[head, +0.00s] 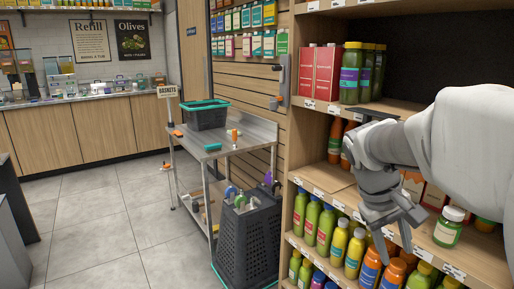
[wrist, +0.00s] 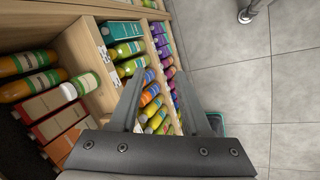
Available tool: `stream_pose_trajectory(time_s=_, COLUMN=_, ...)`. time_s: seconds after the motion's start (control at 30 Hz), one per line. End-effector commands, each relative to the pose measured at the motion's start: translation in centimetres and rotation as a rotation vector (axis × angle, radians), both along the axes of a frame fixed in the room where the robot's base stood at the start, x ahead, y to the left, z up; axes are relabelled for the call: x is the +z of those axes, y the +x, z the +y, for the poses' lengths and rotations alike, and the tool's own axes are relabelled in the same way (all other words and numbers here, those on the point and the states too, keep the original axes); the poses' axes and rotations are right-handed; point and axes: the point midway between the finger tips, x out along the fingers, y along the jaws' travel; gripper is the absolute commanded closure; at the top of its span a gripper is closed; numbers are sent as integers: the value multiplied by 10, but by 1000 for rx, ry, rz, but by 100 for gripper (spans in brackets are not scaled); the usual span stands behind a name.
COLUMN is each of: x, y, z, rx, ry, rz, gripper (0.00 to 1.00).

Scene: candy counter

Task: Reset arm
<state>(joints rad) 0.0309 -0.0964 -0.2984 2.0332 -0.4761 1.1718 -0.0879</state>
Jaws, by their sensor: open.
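My gripper (head: 396,252) hangs in front of the shelf unit on the right of the head view, pointing down. Its two fingers are apart and nothing is between them. In the wrist view my gripper (wrist: 160,74) also shows open and empty, with shelf rows of bottles beyond the fingers. My arm reaches in from the right edge of the head view and hides part of the middle shelf. A white-lidded green jar (head: 449,227) stands on that shelf, to the right of my gripper.
Green bottles (head: 350,72) and red boxes (head: 320,72) stand on the upper shelf. Yellow-green bottles (head: 326,228) and orange bottles (head: 371,268) fill the lower one. A metal table (head: 232,140) holds a dark basket (head: 206,115); stacked baskets (head: 248,243) stand beside it. Floor (head: 105,215) at left is clear.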

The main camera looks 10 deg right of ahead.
Motion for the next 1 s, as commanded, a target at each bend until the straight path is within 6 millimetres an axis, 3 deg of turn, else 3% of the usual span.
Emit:
stream_pose_trajectory(time_s=0.1, x=3, y=-9, z=46, rx=42, ry=91, rz=-125, gripper=52)
stream_pose_trajectory(time_s=0.3, x=4, y=-30, z=117, rx=100, ry=227, rz=-309, gripper=52)
stream_pose_trajectory(time_s=0.6, x=-1, y=-64, z=193, rx=155, ry=367, rz=-511, gripper=52)
stream_pose_trajectory(time_s=0.67, x=-3, y=-70, z=204, rx=162, ry=388, rz=-545, gripper=52)
stream_pose_trajectory(time_s=0.73, x=21, y=-69, z=204, rx=159, ry=391, rz=-544, gripper=52)
stream_pose_trajectory(time_s=1.0, x=83, y=-69, z=203, rx=158, ry=389, rz=-540, gripper=52)
